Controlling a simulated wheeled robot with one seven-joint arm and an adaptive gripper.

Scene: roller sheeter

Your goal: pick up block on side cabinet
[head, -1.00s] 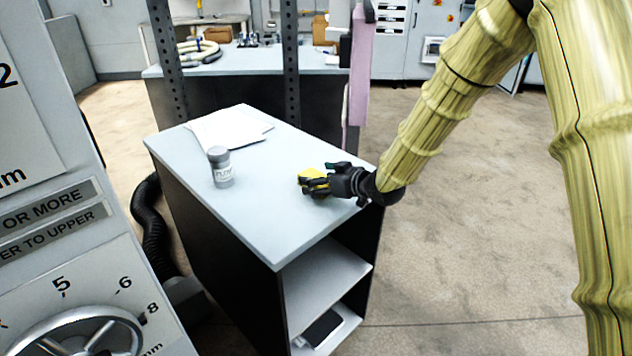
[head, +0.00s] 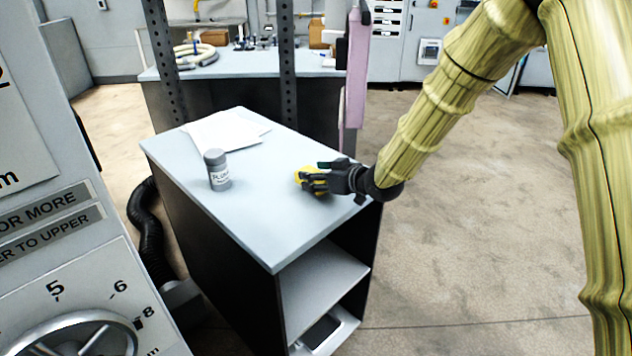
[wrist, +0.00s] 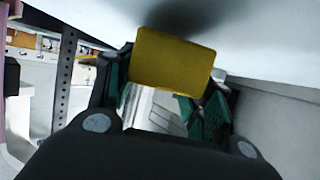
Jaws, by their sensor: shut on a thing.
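The yellow block (head: 308,179) is at the right part of the side cabinet's pale top (head: 255,215). My gripper (head: 312,183) reaches in from the right and is shut on the block. In the wrist view the yellow block (wrist: 172,62) sits between my green-padded fingers, (wrist: 160,95) which show on both sides of it. The fingers hide part of the block in the head view. I cannot tell whether the block still touches the top.
A grey labelled canister (head: 217,170) stands left of the block, with white papers (head: 226,130) behind it. A machine panel with a handwheel (head: 75,335) is at the left. A workbench (head: 245,62) and dark perforated posts (head: 288,65) stand behind the cabinet.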

